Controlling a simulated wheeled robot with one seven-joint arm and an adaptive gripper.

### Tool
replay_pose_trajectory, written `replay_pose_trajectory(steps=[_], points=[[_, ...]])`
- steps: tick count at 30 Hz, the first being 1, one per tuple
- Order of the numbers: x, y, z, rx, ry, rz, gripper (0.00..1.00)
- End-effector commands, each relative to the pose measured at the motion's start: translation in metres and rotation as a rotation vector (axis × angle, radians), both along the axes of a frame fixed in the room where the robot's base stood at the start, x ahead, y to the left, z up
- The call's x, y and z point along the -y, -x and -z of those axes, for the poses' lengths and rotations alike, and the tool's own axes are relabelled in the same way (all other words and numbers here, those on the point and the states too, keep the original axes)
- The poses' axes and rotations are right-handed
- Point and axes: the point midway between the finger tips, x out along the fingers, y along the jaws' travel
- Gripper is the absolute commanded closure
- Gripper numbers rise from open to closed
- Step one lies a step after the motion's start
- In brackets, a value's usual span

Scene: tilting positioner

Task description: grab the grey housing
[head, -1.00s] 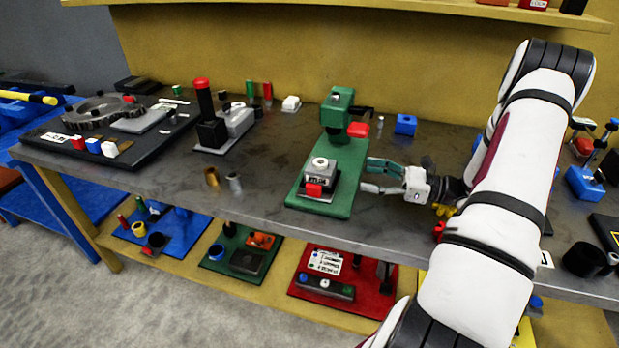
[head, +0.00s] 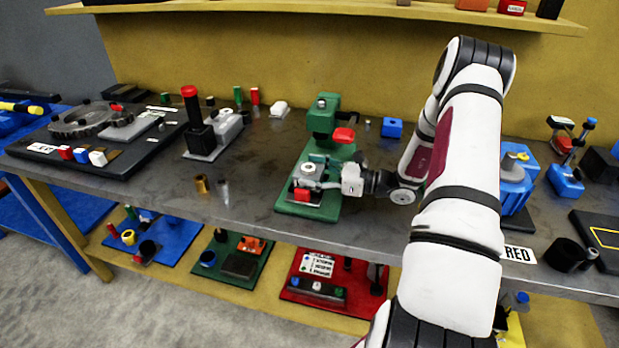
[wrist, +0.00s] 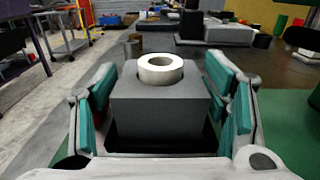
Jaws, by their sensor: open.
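The grey housing (wrist: 159,115) is a block with a pale ring on its top. In the wrist view it stands between the two green-padded fingers of my gripper (wrist: 160,112), with a narrow gap showing on each side. In the head view the housing (head: 310,172) sits on the green positioner (head: 325,204), partly hidden by my gripper (head: 318,178), which reaches in from the right. My gripper is open around the housing. A red part (head: 301,195) shows at the front of the housing's seat.
The green positioner's upright column (head: 322,118) with a red knob (head: 344,134) stands just behind. A brass cylinder (head: 201,184) and a grey cylinder (head: 223,190) stand to the left. A blue block (head: 392,127) lies behind to the right. The bench front edge is close.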

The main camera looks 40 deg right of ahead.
Motion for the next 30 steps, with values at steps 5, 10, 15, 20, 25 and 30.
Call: replay_pose_trajectory(steps=[5,10,15,20,25,30], points=[[-0.007,-0.0088,0.0002,-0.001,0.001,0.0,0.32],[-0.0066,-0.0086,0.0002,-0.001,0.001,0.0,0.38],[-0.0065,-0.0085,0.0001,0.0,0.0,0.001,0.77],[-0.0066,-0.0089,-0.0019,0.005,0.0,0.0,1.0],[-0.0065,-0.0088,-0.0021,0.005,0.0,0.0,1.0],[-0.0063,-0.009,-0.0083,0.006,0.001,0.0,1.0]])
